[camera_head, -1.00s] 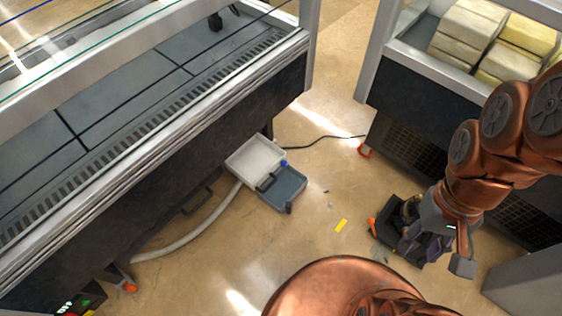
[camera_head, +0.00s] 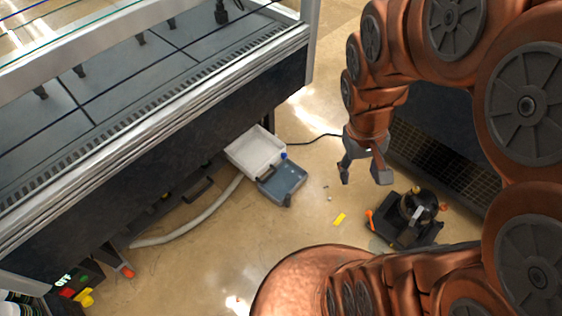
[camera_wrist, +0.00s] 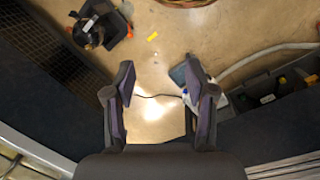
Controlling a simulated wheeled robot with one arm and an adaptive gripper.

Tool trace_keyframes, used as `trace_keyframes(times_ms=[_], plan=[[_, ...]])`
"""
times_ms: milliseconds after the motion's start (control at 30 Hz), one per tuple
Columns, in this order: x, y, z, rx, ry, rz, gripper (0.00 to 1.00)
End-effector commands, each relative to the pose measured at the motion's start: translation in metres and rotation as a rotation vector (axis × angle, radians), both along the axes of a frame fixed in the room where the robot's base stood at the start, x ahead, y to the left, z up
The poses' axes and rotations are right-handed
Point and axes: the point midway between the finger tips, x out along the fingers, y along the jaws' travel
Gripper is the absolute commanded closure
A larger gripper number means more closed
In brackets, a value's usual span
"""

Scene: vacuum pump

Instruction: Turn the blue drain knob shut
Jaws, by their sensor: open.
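The small blue knob (camera_head: 284,156) sits at the edge of a low floor unit, where its white tray (camera_head: 255,148) meets a blue-grey section (camera_head: 284,184). My gripper (camera_head: 363,172) is open and empty, pointing down to the right of the unit and apart from the knob. In the wrist view my gripper (camera_wrist: 160,82) frames bare floor. Its right finger partly hides the unit, whose blue-grey section (camera_wrist: 178,75) shows beside the fingertip.
A black pump-like device (camera_head: 415,212) with orange parts stands on the floor at right. A pale hose (camera_head: 195,220) and a black cable (camera_head: 315,139) run from the unit. A long display case (camera_head: 130,170) overhangs at left. A yellow strip (camera_head: 339,219) lies on open floor.

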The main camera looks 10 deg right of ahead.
Motion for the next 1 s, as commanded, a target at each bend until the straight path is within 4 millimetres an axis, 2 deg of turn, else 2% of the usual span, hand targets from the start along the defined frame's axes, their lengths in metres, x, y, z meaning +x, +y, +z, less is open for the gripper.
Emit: trace_keyframes(times_ms=[33, 300, 500, 800, 1000], plan=[[0.02, -0.012, -0.019, -0.023, -0.026, -0.001, 0.45], [0.125, -0.073, -0.079, -0.142, -0.204, 0.057, 0.45], [0.197, -0.112, -0.127, -0.203, -0.326, 0.131, 0.45], [0.291, -0.149, -0.21, -0.235, -0.509, 0.281, 0.45], [0.341, -0.157, -0.274, -0.206, -0.629, 0.39, 0.45]])
